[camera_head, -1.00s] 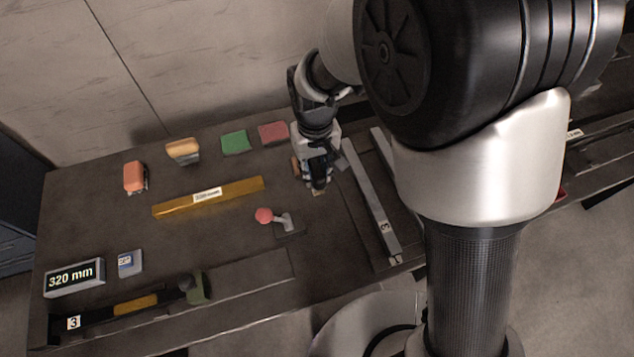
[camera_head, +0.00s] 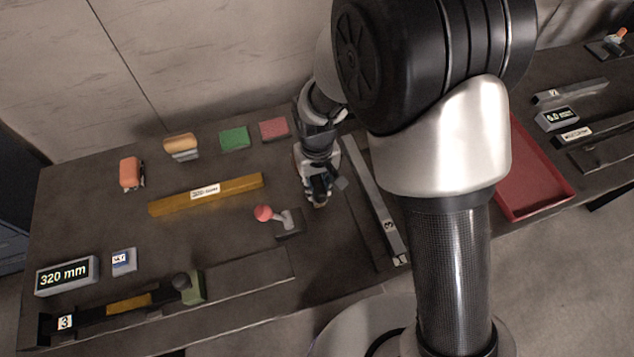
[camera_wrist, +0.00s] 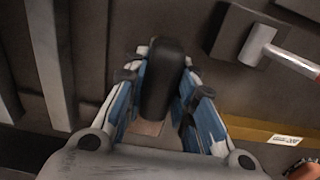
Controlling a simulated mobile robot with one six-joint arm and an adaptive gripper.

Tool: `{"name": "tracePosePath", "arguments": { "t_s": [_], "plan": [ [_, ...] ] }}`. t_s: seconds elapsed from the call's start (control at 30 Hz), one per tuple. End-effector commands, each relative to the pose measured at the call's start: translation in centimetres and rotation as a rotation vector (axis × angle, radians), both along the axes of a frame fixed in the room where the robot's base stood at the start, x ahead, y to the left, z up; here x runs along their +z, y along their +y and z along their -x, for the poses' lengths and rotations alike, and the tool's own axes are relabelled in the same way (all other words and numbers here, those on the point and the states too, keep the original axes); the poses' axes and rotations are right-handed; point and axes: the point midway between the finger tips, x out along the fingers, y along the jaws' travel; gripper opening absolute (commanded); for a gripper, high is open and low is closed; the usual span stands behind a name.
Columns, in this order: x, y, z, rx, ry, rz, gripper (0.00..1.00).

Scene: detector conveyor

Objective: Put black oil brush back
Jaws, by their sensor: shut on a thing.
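My gripper (camera_head: 318,195) is over the right part of the table, just left of a long grey rail. In the wrist view my gripper (camera_wrist: 160,110) is shut on a rounded black thing (camera_wrist: 163,75), which looks like the black oil brush. It lies lengthwise between the blue-and-white fingers. A small tan patch shows below it at its near end. In the head view the brush is mostly hidden by the gripper, and I cannot tell whether it touches the table.
A red-knobbed lever (camera_head: 264,213) stands just left of my gripper, and a yellow bar (camera_head: 230,192) lies beyond it. Orange (camera_head: 131,173) and tan (camera_head: 180,147) blocks and green (camera_head: 234,139) and red (camera_head: 274,130) pads line the back. The grey rail (camera_head: 375,200) and red tray (camera_head: 535,170) are right.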

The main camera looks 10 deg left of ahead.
Motion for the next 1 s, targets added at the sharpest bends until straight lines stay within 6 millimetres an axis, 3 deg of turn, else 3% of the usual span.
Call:
{"name": "tracePosePath", "arguments": {
  "t_s": [0.03, 0.07, 0.33, 0.73, 1.0],
  "plan": [
    [-0.3, 0.0, 0.0, 0.000, 0.000, 0.000, 0.06],
    [-0.2, 0.0, 0.0, 0.000, 0.000, 0.000, 0.27],
    [-0.2, 0.0, 0.0, 0.000, 0.001, 0.001, 0.45],
    [0.5, 0.0, 0.0, 0.000, -0.001, -0.001, 0.45],
    [5.8, 0.0, -0.1, 0.000, -0.003, -0.002, 0.45]
  ]
}}
